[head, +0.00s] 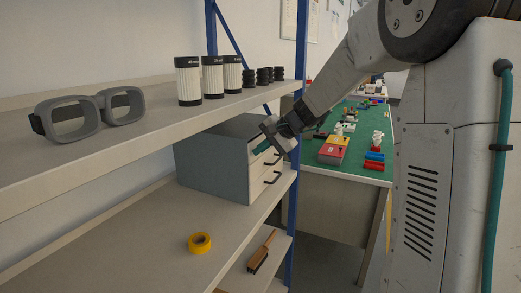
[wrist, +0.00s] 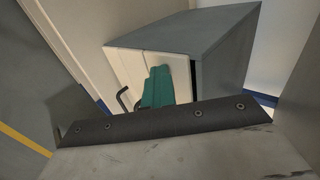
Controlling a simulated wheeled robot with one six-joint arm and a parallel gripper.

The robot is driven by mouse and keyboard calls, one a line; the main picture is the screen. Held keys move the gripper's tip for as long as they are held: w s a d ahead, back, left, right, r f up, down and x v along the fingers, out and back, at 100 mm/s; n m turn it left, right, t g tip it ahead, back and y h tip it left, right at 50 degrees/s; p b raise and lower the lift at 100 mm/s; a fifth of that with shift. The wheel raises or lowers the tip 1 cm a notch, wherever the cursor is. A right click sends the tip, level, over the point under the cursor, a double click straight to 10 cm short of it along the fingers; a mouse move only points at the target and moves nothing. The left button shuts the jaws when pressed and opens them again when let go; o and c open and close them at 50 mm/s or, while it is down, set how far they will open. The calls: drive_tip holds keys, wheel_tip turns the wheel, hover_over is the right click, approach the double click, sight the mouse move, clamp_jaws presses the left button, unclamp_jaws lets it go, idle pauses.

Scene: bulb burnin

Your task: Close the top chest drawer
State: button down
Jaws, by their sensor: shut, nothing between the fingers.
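The grey chest (head: 212,165) stands on the middle shelf, its pale drawer fronts facing right in the head view. Two dark handles show on the lower drawers. The top drawer front (head: 255,143) is partly hidden behind my gripper, and I cannot tell how far it is open. My gripper (head: 262,147) is shut and empty, its teal fingertips at the top drawer front. In the wrist view the teal fingers (wrist: 158,88) lie over the pale front, near a dark handle (wrist: 123,99). The chest's grey top (wrist: 185,36) is behind them. Contact is unclear.
Goggles (head: 88,113), several striped cylinders (head: 213,77) and black ribbed pieces stand on the upper shelf (head: 150,125). Yellow tape (head: 199,243) lies on the chest's shelf, left of it is bare. A brush (head: 262,252) lies lower. A blue post (head: 293,200) and green table (head: 350,168) are close right.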

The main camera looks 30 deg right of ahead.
drive_tip(key=shift+w, duration=0.1)
drive_tip(key=s+d+f+v, duration=0.1)
drive_tip(key=f+v, duration=0.1)
drive_tip(key=v, duration=1.1)
drive_tip(key=s+a+f+n+g+h, duration=0.2)
drive_tip(key=s+a+n, duration=0.1)
drive_tip(key=s, duration=0.7)
drive_tip(key=s+a+f+n+g+h, duration=0.1)
drive_tip(key=s+a+f+n+g, duration=0.1)
drive_tip(key=s+a, duration=0.4)
drive_tip(key=s+a+f+n+g+h, duration=0.2)
drive_tip(key=s+a+f+n, duration=0.2)
drive_tip(key=s, duration=1.2)
drive_tip(key=shift+a+n+h, duration=0.3)
drive_tip(key=shift+a+n, duration=0.4)
drive_tip(key=shift+s+f, duration=0.1)
